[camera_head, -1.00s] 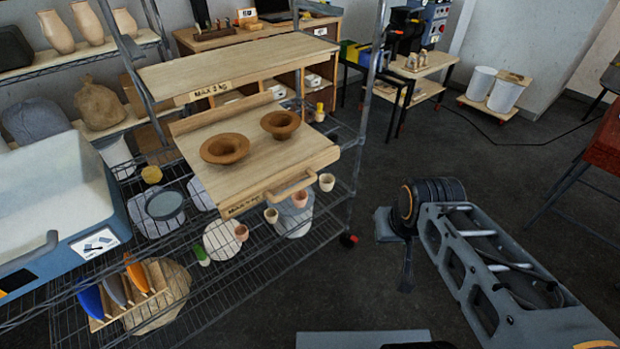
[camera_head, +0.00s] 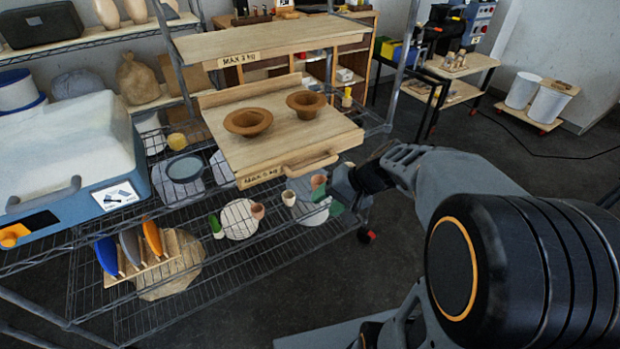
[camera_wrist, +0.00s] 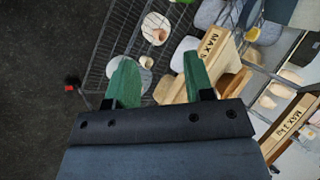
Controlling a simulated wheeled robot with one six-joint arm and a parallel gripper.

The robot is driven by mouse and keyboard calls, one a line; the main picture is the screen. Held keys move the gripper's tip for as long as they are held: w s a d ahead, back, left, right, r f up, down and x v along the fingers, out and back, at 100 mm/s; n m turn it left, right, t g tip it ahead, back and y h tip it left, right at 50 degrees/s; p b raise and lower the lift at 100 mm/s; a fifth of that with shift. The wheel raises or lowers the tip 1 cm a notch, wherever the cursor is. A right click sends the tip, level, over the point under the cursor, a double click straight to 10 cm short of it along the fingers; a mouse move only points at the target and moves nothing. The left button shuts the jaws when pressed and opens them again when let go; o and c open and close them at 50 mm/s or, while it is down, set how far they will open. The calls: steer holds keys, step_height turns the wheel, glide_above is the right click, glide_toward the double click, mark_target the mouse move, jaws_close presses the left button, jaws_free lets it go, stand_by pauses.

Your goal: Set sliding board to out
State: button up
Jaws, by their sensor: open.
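The sliding board (camera_head: 240,153) is a pale wooden board under a fixed upper board, its front part reaching out past it. It carries two brown bowls (camera_head: 248,121) (camera_head: 306,102). A wooden bar handle (camera_head: 312,165) is on its front edge, near the right end. My gripper (camera_head: 338,203) is open beside the right end of this handle, its green fingers low and partly hidden in the head view. In the wrist view my gripper (camera_wrist: 160,80) shows both fingers apart. The board's labelled front (camera_wrist: 207,50) lies at the right finger, and contact is unclear.
The upper board (camera_head: 255,42) overhangs the rear. Small pots (camera_head: 289,197) and a green-topped item (camera_head: 216,226) stand on the wire shelf below. A rack post (camera_head: 405,60) stands right of the board.

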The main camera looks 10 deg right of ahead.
steer(key=w+d+f+m+t+y+b, duration=0.3)
steer(key=w+d+f, duration=0.1)
steer(key=w, duration=0.3)
steer(key=m+t+b, duration=0.2)
steer(key=m+t, duration=0.2)
steer(key=t, duration=0.2)
glide_toward(318, 167)
steer(key=x, duration=1.1)
steer(key=shift+w+d+p, duration=0.1)
steer(key=shift+p, duration=0.3)
jaws_close()
